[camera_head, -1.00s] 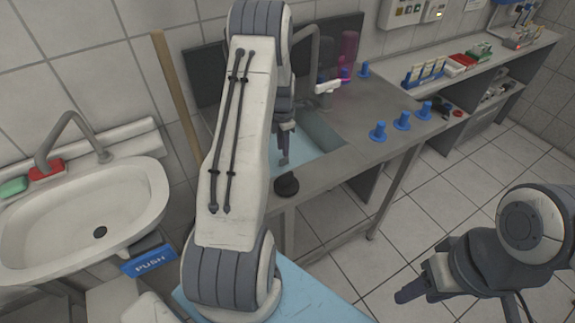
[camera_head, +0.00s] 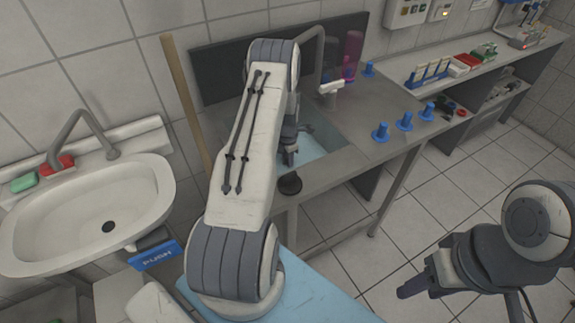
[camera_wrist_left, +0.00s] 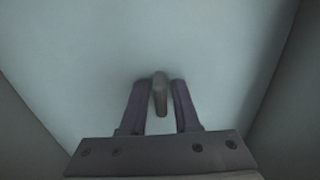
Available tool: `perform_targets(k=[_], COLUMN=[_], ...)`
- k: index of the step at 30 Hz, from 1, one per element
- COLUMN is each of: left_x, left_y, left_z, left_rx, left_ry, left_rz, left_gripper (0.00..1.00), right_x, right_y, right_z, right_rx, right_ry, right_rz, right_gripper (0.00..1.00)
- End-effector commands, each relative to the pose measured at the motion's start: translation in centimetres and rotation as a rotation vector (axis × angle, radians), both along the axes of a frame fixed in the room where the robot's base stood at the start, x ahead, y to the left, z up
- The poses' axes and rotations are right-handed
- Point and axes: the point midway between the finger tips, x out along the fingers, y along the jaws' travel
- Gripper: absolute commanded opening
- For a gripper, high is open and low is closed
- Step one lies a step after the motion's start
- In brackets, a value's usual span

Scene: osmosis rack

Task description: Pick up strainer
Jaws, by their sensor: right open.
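My left gripper (camera_head: 290,157) points down into the light blue basin (camera_head: 318,143) of the steel bench, partly hidden by my forearm. In the left wrist view, its two fingers (camera_wrist_left: 160,85) stand apart on either side of a narrow grey-brown piece (camera_wrist_left: 160,95), with slim gaps showing. This may be the strainer's handle; its lower part cannot be made out. A dark round object (camera_head: 290,184) sits on the basin's front rim; I cannot tell what it is. My right gripper (camera_head: 415,287) is open and empty over the floor at the lower right.
A white washbasin (camera_head: 90,215) is at the left. A grey tap (camera_head: 322,50) rises behind the blue basin. Several blue pegs (camera_head: 404,122) stand on the bench top. A rack of tubes (camera_head: 430,75) stands further right.

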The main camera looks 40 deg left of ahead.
Motion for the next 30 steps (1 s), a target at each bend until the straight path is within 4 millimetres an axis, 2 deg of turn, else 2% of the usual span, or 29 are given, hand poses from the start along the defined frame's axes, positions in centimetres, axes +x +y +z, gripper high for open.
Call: perform_targets(k=[2,3,4,14,20,26,30], left_x=[0.0,0.0,0.0,0.0,0.0,-0.1,-0.3], left_y=[0.0,0.0,0.0,0.0,0.0,0.3,0.6], left_z=[0.0,0.0,0.0,0.1,1.1,4.6,8.6], left_rx=[0.000,0.000,0.000,0.000,0.000,0.001,0.001], left_ry=[0.000,0.000,0.000,0.000,0.000,-0.001,-0.003], left_rz=[0.000,0.000,0.000,0.000,0.000,0.004,0.007], left_gripper=[0.26,0.11,0.00,0.00,0.00,0.00,0.00], right_x=[0.0,0.0,0.0,0.0,0.0,0.0,0.0], right_y=[0.0,0.0,0.0,0.0,0.0,0.0,0.0], right_z=[0.0,0.0,0.0,0.0,0.8,3.1,5.9], right_rx=[0.000,0.000,0.000,0.000,0.000,0.000,0.000], right_ry=[0.000,0.000,0.000,0.000,0.000,0.000,0.000], right_rz=[0.000,0.000,0.000,0.000,0.000,0.000,0.000], right_gripper=[0.50,0.50,0.50,0.50,0.50,0.50,0.50])
